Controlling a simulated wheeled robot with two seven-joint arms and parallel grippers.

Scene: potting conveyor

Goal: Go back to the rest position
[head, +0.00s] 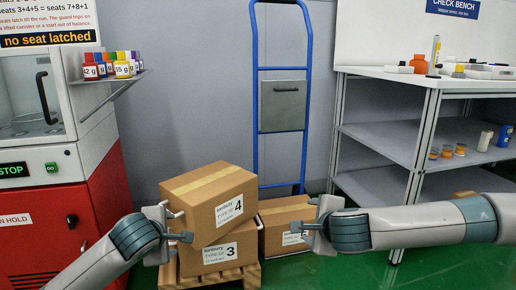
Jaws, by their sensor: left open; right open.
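My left gripper (181,225) is at the left side of the stacked cardboard boxes, its jaws open and empty. My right gripper (300,227) is open and empty in front of a lower box (285,215) on the right. The upper box (222,200), marked 4, sits askew on a box marked 3 (222,254). Part of the box marked 3 is hidden behind my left gripper. I cannot tell from this single view whether either gripper touches a box.
The boxes stand on a wooden pallet (250,274). A blue hand truck (254,100) leans at the wall. A red and white machine (90,165) is at left, with a shelf (112,84) of coloured canisters. A white check bench (425,82) stands at right. Green floor shows between.

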